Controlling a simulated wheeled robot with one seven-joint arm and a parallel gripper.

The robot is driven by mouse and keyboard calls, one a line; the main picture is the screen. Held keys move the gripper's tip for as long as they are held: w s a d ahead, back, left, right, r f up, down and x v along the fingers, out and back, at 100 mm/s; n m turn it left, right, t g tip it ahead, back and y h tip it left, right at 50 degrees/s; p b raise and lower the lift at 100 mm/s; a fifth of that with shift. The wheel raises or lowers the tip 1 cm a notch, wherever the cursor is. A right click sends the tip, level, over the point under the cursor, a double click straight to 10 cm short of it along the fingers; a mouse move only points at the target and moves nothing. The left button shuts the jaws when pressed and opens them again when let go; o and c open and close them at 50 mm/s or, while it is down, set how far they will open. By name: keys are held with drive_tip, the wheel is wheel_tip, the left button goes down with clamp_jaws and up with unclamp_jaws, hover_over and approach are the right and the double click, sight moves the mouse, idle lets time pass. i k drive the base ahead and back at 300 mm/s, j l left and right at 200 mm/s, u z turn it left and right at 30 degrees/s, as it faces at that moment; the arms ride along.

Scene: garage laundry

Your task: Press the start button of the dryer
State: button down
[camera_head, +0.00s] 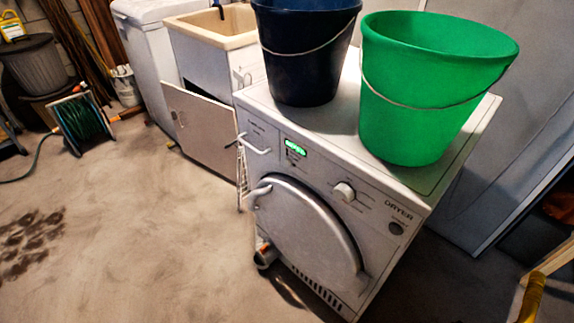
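The white dryer (283,165) stands in the middle to right of the head view, with its front facing lower left and "DRYER" printed near the right end of its panel. Below that word and a small unclear label is a round dark grey button (396,228), which looks like the start button. A white knob (344,192) and a lit green display (295,148) are further left on the panel. The round door (305,235) looks closed. Nothing covers the button. My gripper is not in view.
A green bucket (415,110) and a dark blue bucket (303,60) stand on the dryer. A sink cabinet (207,75) stands beyond it at left. A green hose reel (82,120) is on the floor. The floor in front (130,230) is mostly clear. A yellow object (531,299) is at lower right.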

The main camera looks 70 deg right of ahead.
sight(393, 228)
drive_tip(key=i+j+z, duration=0.15)
drive_tip(key=z, duration=1.45)
